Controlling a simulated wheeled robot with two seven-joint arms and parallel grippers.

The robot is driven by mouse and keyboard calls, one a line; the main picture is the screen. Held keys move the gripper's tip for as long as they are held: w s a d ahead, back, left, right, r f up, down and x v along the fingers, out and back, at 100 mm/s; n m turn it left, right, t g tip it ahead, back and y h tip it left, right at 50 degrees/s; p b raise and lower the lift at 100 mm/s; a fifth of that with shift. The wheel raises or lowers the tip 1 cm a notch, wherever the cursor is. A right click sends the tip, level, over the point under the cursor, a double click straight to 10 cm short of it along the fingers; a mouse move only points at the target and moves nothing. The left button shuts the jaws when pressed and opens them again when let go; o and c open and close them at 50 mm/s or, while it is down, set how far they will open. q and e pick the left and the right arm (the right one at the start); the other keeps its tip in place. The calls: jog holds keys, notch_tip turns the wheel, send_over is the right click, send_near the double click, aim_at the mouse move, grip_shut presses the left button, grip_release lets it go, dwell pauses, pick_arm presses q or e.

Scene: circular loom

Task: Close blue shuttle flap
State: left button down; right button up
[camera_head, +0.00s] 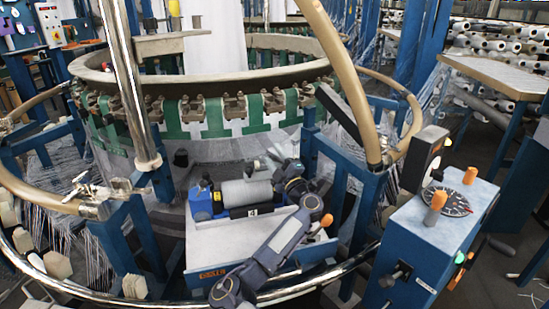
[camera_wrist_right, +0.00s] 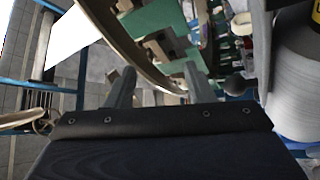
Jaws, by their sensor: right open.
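The blue shuttle (camera_head: 203,204) sits on a pale metal stand inside the loom ring in the head view. It carries a grey yarn roll (camera_head: 246,192), which also fills the right edge of the right wrist view (camera_wrist_right: 298,85). I cannot tell the flap apart from the shuttle body or see how far it stands open. My right gripper (camera_head: 277,157) is just beyond the right end of the roll, with its arm reaching in front of the stand. In the right wrist view its two fingers (camera_wrist_right: 160,88) are apart with nothing between them. My left gripper is out of view.
The loom's round green-and-brown ring (camera_head: 205,115) curves close behind the shuttle. A tan curved tube (camera_head: 347,75) and blue posts rise to the right. A blue control box (camera_head: 425,240) with orange knobs stands front right. A chrome rail (camera_head: 310,290) crosses the front.

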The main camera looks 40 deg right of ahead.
jog(key=v, duration=0.7)
jog(key=shift+s, duration=0.2)
jog(key=shift+f, duration=0.1)
